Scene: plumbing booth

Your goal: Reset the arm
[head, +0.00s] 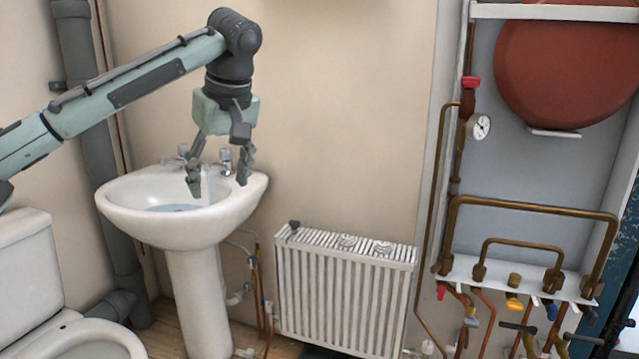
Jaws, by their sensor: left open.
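My left arm reaches in from the left across the upper part of the head view. My left gripper (219,180) points down over the white pedestal sink (200,228), near its taps. Its fingers are spread apart and nothing is between them that I can make out as held. A chrome tap (226,158) shows just behind the fingers. A thin stream of water (206,184) seems to fall into the basin, where some water (173,208) lies. My right gripper is not in view.
A white toilet (30,270) stands at the lower left beside a grey pipe (95,150). A white radiator (345,295) is right of the sink. Copper pipes (540,209), a gauge (479,126) and a red tank (570,70) fill the right. The wall between is bare.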

